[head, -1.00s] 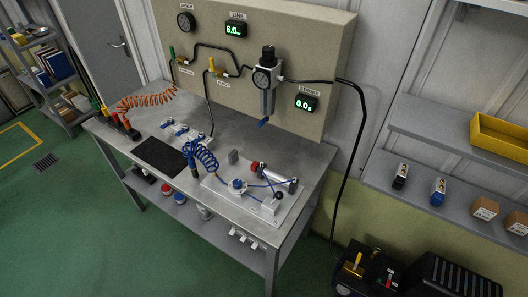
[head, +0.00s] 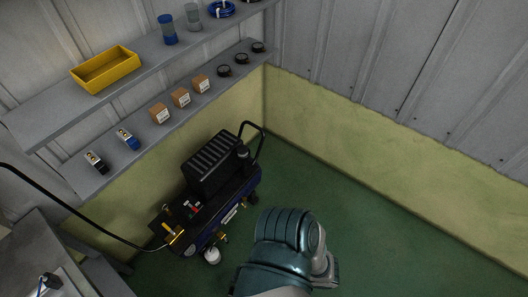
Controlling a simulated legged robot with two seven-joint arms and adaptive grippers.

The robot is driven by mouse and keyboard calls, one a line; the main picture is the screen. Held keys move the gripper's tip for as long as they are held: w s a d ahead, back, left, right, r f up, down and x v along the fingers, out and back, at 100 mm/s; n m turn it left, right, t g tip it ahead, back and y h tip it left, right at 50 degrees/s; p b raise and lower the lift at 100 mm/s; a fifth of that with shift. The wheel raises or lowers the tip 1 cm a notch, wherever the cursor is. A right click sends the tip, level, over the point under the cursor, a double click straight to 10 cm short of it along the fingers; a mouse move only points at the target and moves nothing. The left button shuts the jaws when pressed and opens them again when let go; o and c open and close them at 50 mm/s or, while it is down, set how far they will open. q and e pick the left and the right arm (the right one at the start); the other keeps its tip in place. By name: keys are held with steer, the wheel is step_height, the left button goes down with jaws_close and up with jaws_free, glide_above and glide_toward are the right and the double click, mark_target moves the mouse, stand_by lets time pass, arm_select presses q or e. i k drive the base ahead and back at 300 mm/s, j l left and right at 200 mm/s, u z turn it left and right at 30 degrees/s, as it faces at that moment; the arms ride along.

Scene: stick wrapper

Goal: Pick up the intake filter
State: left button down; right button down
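I cannot tell for certain which thing is the intake filter. A small white cup-shaped part (head: 212,256) sits low at the front of the black and blue air compressor (head: 213,165), which stands on the floor against the wall. A black round part (head: 243,152) sits on the compressor near its handle. On the upper shelf are a blue cylinder (head: 167,30) and a clear grey cylinder (head: 193,17). A teal and grey part of my own arm shows at the bottom centre. Neither gripper shows.
The lower shelf (head: 92,182) holds two small bottle-like items, brown boxes (head: 181,97) and black round items (head: 240,58). A yellow bin (head: 106,70) is on the upper shelf. A black hose (head: 70,208) runs to the compressor. Green floor (head: 400,240) is clear at right.

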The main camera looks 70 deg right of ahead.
mark_target(242, 150)
steer(key=z, duration=2.2)
